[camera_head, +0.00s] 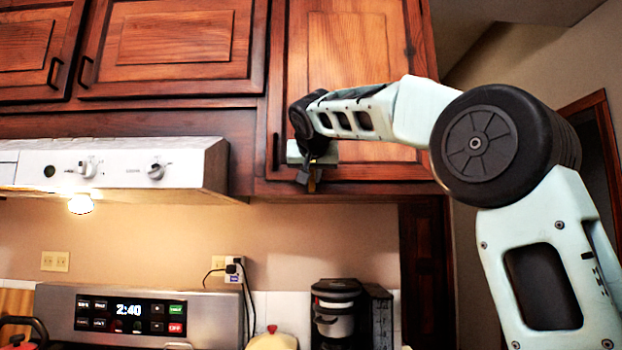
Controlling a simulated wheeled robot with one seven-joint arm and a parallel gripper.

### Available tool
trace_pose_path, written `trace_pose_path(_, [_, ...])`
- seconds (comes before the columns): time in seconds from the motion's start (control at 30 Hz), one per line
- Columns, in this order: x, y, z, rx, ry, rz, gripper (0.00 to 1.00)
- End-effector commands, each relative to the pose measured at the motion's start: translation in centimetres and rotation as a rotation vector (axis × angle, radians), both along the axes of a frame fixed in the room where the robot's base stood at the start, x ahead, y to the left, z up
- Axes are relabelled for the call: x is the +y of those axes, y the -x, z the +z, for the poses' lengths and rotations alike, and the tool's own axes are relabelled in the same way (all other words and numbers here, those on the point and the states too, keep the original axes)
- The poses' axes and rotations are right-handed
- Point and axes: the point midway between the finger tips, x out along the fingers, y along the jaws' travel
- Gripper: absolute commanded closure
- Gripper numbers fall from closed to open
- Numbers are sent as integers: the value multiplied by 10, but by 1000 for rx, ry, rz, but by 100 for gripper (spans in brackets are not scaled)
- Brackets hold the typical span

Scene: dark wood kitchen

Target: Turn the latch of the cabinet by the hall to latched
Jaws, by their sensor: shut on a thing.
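The cabinet by the hall (350,40) is the tall dark wood wall cabinet at the right end of the row, beside the hallway opening. Its door looks closed. A dark handle (276,152) runs along the lower left of the door. My gripper (310,183) is at the door's lower left corner, by the bottom edge, pointing down and away. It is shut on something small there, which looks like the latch. My wrist and forearm cover most of that spot, so the latch and its angle cannot be made out.
A white range hood (110,168) with a lit bulb juts out to the left of my gripper. Below are a stove panel (140,318) and a coffee maker (338,312). More closed cabinets (175,40) hang at the left. The hallway wall (530,70) is at the right.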

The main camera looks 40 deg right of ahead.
Motion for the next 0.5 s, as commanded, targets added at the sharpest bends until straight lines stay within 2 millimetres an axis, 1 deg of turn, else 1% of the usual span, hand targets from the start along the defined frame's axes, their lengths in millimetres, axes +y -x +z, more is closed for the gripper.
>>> trace_pose_path(0.37, [0,0,-1,-2,-8,-1,100])
trace_pose_path(0.4, [0,0,-1,-2,-8,-1,82])
trace_pose_path(0.47, [0,0,-1,-2,-8,-1,65])
trace_pose_path(0.5, [0,0,-1,-2,-8,-1,63])
